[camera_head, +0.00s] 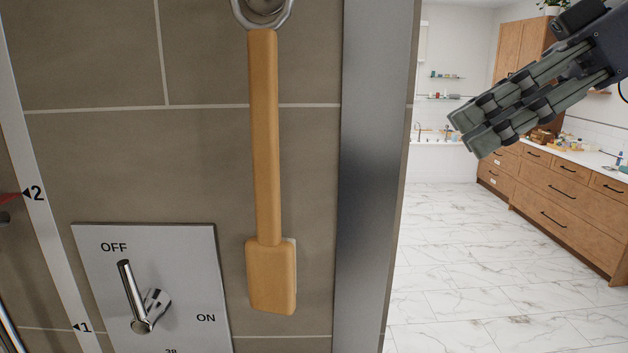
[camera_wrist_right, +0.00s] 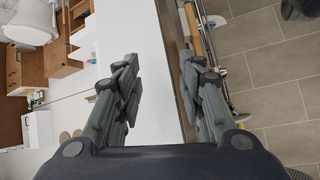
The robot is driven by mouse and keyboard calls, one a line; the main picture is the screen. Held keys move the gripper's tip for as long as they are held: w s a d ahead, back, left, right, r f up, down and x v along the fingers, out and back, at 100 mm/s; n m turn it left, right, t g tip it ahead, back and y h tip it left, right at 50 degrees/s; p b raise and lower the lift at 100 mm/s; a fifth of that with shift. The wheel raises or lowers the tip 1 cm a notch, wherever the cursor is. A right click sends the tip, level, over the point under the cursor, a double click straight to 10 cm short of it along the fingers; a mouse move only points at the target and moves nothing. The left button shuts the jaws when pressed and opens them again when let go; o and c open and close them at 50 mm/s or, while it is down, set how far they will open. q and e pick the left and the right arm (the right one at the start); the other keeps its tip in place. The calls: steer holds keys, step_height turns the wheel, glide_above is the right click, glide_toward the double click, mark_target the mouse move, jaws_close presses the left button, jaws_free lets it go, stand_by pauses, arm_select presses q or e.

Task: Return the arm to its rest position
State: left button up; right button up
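My right gripper (camera_head: 463,132) shows at the upper right of the head view, reaching in from the right edge in mid-air. Its fingers point down and to the left, in front of the room beyond the wall edge. In the right wrist view the two fingers of the right gripper (camera_wrist_right: 158,75) stand apart with nothing between them, so it is open and empty. The rest of the right arm is mostly out of frame. My left gripper is in neither view.
A tiled wall (camera_head: 200,160) is close ahead, with a wooden long-handled tool (camera_head: 264,150) hanging from a ring and a lever panel (camera_head: 190,270). A metal wall edge (camera_head: 375,170) borders open marble floor (camera_head: 480,270). Wooden drawers (camera_head: 560,190) stand at right.

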steer(key=w+f+m+t, duration=0.4)
steer(key=w+f+m, duration=0.5)
steer(key=w+f, duration=1.6)
steer(key=w+d+f+m+h, duration=0.1)
steer(key=d+f+m+h, duration=0.2)
steer(key=f, duration=1.5)
steer(key=w+d+f+m+h, duration=0.15)
steer(key=d+f, duration=0.25)
steer(key=f, duration=1.4)
steer(key=s+d+f+g+h, duration=0.1)
steer(key=s+d+f+h, duration=0.1)
steer(key=s+f, duration=1.15)
steer(key=s+d+f+g+h, duration=0.1)
steer(key=s+f+h, duration=0.1)
steer(key=s+f, duration=1.15)
steer(key=s+a+f+g, duration=0.1)
steer(key=s+f, duration=0.5)
steer(key=s, duration=0.6)
steer(key=s+a+f+n+g+h, duration=0.1)
steer(key=s+f, duration=0.5)
steer(key=s, duration=0.6)
steer(key=s+a+f+n+g, duration=0.1)
steer(key=s+f, duration=0.4)
steer(key=s, duration=0.7)
steer(key=shift+f+h, duration=0.35)
steer(key=shift+f, duration=0.05)
steer(key=shift+n, duration=0.25)
